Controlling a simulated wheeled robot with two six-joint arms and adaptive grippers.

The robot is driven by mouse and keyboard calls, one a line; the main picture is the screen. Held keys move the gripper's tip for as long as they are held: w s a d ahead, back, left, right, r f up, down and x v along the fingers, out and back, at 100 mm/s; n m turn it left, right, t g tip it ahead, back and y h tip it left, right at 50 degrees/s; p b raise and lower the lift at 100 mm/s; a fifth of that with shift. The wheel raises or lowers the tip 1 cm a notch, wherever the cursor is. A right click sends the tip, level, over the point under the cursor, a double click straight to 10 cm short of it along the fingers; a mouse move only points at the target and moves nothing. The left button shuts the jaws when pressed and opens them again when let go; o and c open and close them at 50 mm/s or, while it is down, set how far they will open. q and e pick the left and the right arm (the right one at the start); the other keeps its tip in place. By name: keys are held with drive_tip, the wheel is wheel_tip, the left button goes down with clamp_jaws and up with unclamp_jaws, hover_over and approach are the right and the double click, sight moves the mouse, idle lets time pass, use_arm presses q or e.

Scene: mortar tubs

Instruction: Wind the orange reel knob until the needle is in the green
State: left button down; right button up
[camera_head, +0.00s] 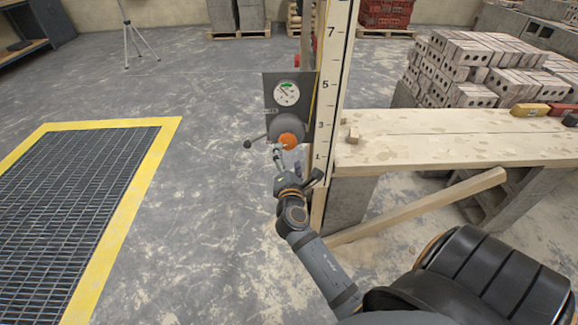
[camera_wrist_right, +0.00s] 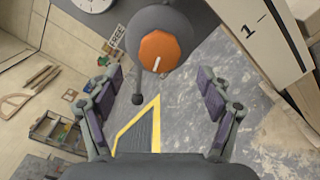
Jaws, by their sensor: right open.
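The orange reel knob (camera_head: 288,140) sits on a grey reel on the post beside the tall numbered board. In the right wrist view the knob (camera_wrist_right: 160,52) faces me, with a white mark pointing down and slightly left. A grey lever with a ball end (camera_head: 247,144) sticks out left of the reel. The gauge (camera_head: 286,93) above has a white dial with a green band at the top; its needle looks tilted to the upper left, too small to read surely. My right gripper (camera_wrist_right: 162,90) is open and empty, just short of the knob, fingers apart on both sides. My left gripper is not in view.
A numbered board (camera_head: 335,90) stands right of the reel. A yellow-edged floor grate (camera_head: 75,205) is at left. The floor between is clear.

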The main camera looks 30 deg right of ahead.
drive_tip(key=v, duration=0.5)
drive_tip(key=shift+w, duration=0.1)
idle(1.0)
